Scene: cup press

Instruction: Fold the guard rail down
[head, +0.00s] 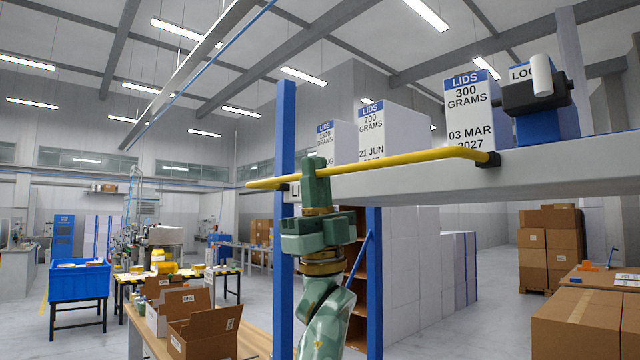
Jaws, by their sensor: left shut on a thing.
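The yellow guard rail (400,158) runs along the front of a high grey shelf (420,182). Its right end bends back to a dark bracket (487,159) on the shelf edge. The rail lies about level with the shelf's top edge and seems to stand out toward me; its exact tilt I cannot tell. My green left gripper (317,172) reaches up from below and is shut on the rail, left of its middle. The gripper hides a short piece of the rail. My right gripper is out of view.
Boxes marked LIDS (467,108) stand on the shelf behind the rail. A black fitting with a white cylinder (541,76) is at the right. A blue post (285,130) rises left of my gripper.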

